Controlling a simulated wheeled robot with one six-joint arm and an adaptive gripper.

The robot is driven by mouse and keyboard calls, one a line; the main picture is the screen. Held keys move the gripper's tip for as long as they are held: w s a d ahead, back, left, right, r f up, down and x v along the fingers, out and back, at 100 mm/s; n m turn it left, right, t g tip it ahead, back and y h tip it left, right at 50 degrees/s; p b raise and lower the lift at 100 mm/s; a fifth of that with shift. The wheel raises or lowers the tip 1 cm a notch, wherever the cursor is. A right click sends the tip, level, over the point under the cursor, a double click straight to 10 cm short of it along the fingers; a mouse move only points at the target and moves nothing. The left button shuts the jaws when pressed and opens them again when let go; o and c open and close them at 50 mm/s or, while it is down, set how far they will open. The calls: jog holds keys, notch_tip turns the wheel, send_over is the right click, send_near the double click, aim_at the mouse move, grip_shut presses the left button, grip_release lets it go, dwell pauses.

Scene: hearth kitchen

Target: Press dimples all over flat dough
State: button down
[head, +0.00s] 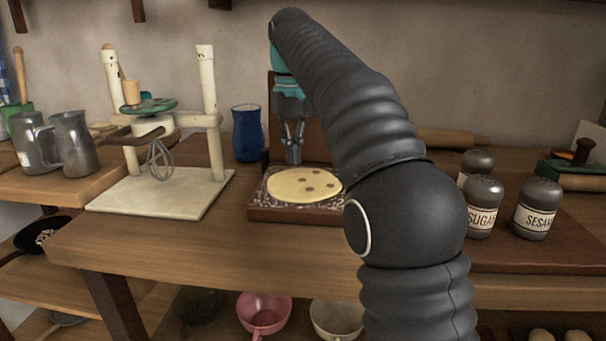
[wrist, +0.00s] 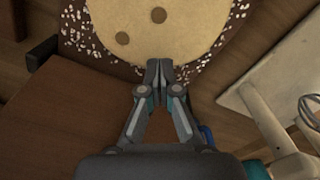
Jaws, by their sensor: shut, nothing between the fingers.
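The flat dough (head: 291,185) is a pale yellow round on a dark floured board (head: 272,213) in the head view. Several brown round dimples show on it. In the wrist view the dough (wrist: 184,30) fills the top middle, with two dimples in sight and its upper part cut off. My gripper (head: 293,161) points down over the far edge of the dough. In the wrist view my gripper (wrist: 159,68) has its fingertips together and empty, at the dough's edge. I cannot tell whether the tips touch it.
A stand with a whisk (head: 160,158) is to the left, with metal jugs (head: 73,143) beyond it. A blue vase (head: 247,134) stands behind the board. Several shakers (head: 482,206) stand at the right. The counter front (head: 160,240) is clear.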

jog(key=shift+w+a, duration=0.15)
jog(key=shift+w, duration=0.3)
jog(key=shift+f, duration=0.1)
jog(key=shift+f+b, duration=0.65)
jog(key=shift+f, duration=0.15)
jog(key=shift+f, duration=0.15)
dwell(0.8)
jog(key=shift+r+p, duration=0.65)
jog(key=shift+r, duration=0.3)
